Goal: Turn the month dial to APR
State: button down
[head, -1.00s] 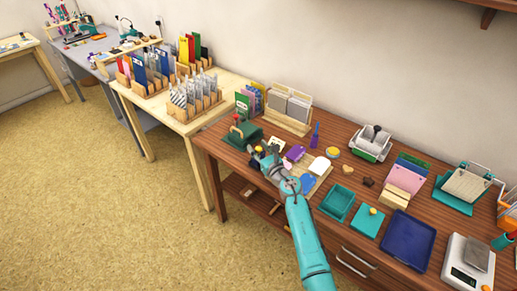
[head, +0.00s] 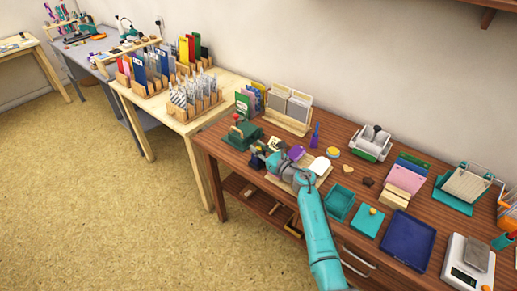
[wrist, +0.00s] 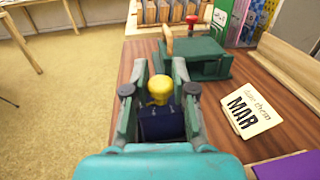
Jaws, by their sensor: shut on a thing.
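In the wrist view a yellow knob (wrist: 159,88) stands on a dark blue block (wrist: 161,123), between the two fingers of my gripper (wrist: 159,76). The fingers are shut on the knob, one on each side. A cream card (wrist: 250,102) lies flat to the right, with "MAR" in large dark print under smaller writing. In the head view my gripper (head: 272,158) is over the left part of the brown table, and my wrist hides most of what is under it.
A green press (wrist: 195,58) with a red-topped handle stands just beyond my gripper; it also shows in the head view (head: 241,133). A purple pad (wrist: 290,168) lies at the lower right. Teal trays (head: 338,203) are further right. The floor on the left is clear.

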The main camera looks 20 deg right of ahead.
jog(key=n+g+y, duration=0.5)
jog(key=y, duration=0.1)
jog(key=shift+n+g+y, duration=0.3)
jog(key=shift+g, duration=0.1)
jog(key=shift+n+g+y, duration=0.4)
jog(key=shift+n+g, duration=0.1)
jog(key=shift+g, duration=0.1)
jog(key=c, duration=1)
grip_release()
jog(key=v, duration=1.2)
